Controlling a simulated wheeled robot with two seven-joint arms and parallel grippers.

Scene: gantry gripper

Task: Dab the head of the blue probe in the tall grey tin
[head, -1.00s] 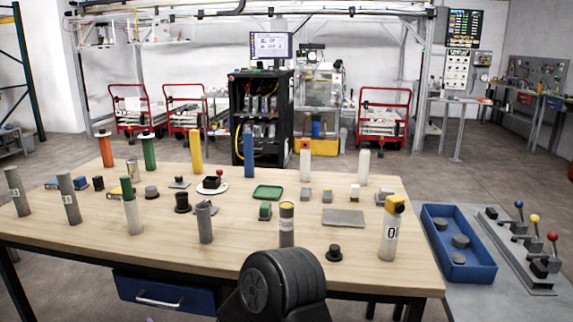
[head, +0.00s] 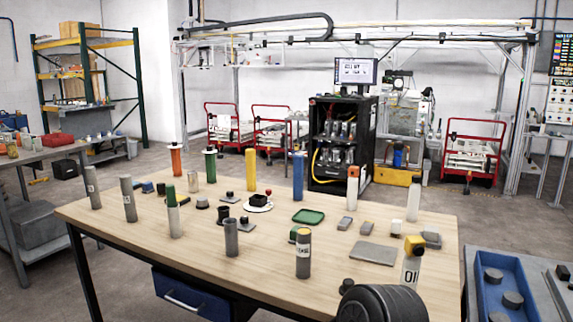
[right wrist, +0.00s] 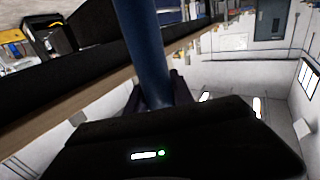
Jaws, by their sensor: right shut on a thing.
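My right gripper (right wrist: 158,92) is shut on a dark blue rod (right wrist: 146,50), seen close up in the right wrist view; the rod's ends are out of that view. In the head view a blue cylinder (head: 298,176) stands upright at the back of the table; I cannot tell how it relates to the held rod. Several grey cylinders stand on the table: a hollow one (head: 231,238) near the middle, a labelled one (head: 303,253) at the front, and two at the left (head: 129,198) (head: 92,187). I cannot tell which is the tall grey tin. My left gripper is not in view.
The wooden table (head: 130,249) also holds orange, green, yellow and white upright pieces and small blocks. A yellow-topped bottle (head: 411,262) stands at its front right. A blue tray (head: 487,309) lies beyond the right edge. The front left tabletop is fairly clear.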

